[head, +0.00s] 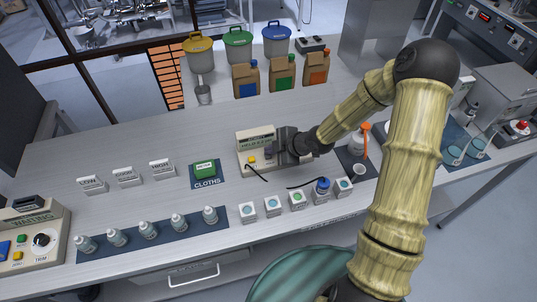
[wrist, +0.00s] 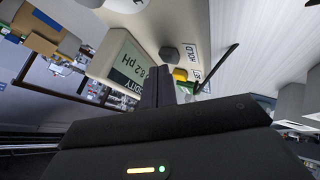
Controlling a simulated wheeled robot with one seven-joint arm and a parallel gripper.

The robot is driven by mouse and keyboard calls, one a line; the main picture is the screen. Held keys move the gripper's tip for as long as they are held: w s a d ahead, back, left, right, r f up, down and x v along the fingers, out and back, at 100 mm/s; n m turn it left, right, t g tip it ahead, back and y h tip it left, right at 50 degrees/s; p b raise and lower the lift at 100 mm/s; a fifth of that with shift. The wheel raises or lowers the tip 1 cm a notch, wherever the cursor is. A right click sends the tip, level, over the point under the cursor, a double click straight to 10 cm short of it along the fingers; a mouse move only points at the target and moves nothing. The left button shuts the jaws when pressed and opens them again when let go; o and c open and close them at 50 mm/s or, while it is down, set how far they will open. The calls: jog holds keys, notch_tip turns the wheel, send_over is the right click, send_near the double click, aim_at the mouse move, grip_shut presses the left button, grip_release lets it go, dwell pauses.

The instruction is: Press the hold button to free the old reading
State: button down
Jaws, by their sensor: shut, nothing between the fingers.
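The pale meter (head: 243,141) stands on the bench, left of my gripper (head: 270,151). In the wrist view, its display (wrist: 130,68) reads 8.2 pH. A grey button (wrist: 168,53) sits beside the HOLD label (wrist: 192,53). A yellow button (wrist: 180,74) sits beside another label, partly hidden; it also shows in the head view (head: 252,160). My gripper's fingers (wrist: 165,74) are shut and empty, over the meter's front face between display and buttons. The grey button is apart from the fingertips in the picture; I cannot tell whether they touch the meter.
Dark leads lie on the bench near the meter.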

aim_at(271, 156)
jog(key=shift+f+b, duration=0.45)
jog(key=shift+f, duration=0.1)
dwell(0.5)
jog(key=shift+r, duration=0.15)
jog(key=shift+r+p, duration=0.85)
jog(key=shift+r, duration=0.1)
notch_tip(271, 156, up, 5)
jog(key=p, duration=0.4)
dwell(0.9)
